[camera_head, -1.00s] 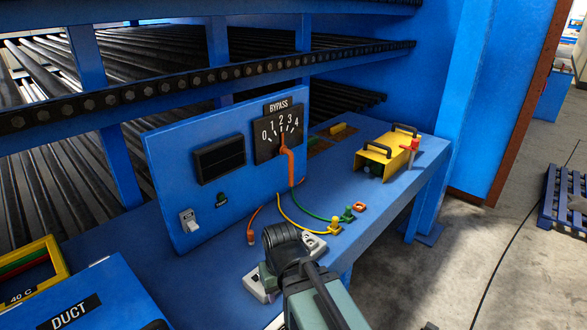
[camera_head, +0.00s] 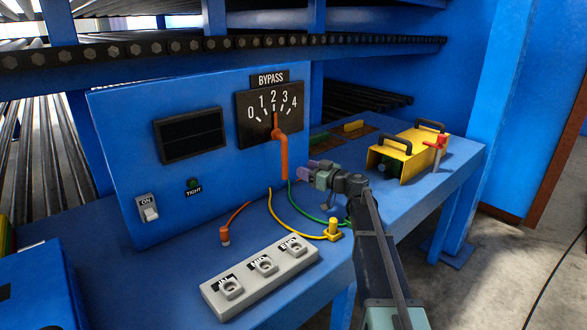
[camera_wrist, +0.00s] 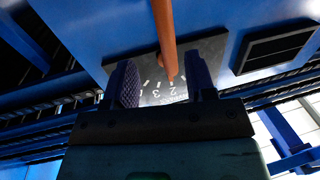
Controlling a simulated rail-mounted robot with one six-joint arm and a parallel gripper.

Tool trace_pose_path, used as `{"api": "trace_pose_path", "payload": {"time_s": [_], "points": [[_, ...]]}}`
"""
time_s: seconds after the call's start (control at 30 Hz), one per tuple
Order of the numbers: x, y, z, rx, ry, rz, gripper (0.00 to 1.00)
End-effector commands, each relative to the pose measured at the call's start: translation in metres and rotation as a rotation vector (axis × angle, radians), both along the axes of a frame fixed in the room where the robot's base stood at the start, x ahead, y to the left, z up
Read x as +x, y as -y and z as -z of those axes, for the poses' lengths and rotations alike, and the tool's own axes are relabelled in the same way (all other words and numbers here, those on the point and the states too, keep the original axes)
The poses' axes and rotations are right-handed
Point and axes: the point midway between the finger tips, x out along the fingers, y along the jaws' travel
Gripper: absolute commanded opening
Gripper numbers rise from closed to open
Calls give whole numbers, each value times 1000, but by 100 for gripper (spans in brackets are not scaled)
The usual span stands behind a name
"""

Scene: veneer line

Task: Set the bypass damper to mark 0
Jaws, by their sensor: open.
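The bypass damper has a black dial plate (camera_head: 255,125) marked 0 to 4 on the blue panel. Its orange handle (camera_head: 283,158) bends downward, and its pointer stands upright near mark 2. My gripper (camera_head: 312,169) is open and empty, to the right of the handle's lower end and apart from it in the head view. In the wrist view, my gripper (camera_wrist: 160,78) has its two purple fingers on either side of the orange handle (camera_wrist: 164,38), with part of the dial (camera_wrist: 150,92) showing upside down behind. The gripper body hides the rest of the dial there.
A grey block with three sockets (camera_head: 215,300) lies on the blue bench. An orange plug (camera_head: 225,236), a yellow plug (camera_head: 334,230) and their cables lie below the panel. A yellow box (camera_head: 400,160) and red valve handle (camera_head: 437,150) stand at right. A switch (camera_head: 149,211) is on the panel.

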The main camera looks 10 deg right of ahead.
Motion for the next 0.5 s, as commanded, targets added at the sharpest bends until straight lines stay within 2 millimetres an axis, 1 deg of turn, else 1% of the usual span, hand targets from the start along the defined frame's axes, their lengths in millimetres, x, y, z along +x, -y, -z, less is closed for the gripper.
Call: {"api": "trace_pose_path", "payload": {"time_s": [0.07,0.17,0.4,0.5], "points": [[3,-3,-2,0,-1,-2,51],[14,-13,-2,-1,-2,-4,51],[58,-50,-1,0,-4,-6,51],[71,-62,-1,0,-4,-5,51]]}}
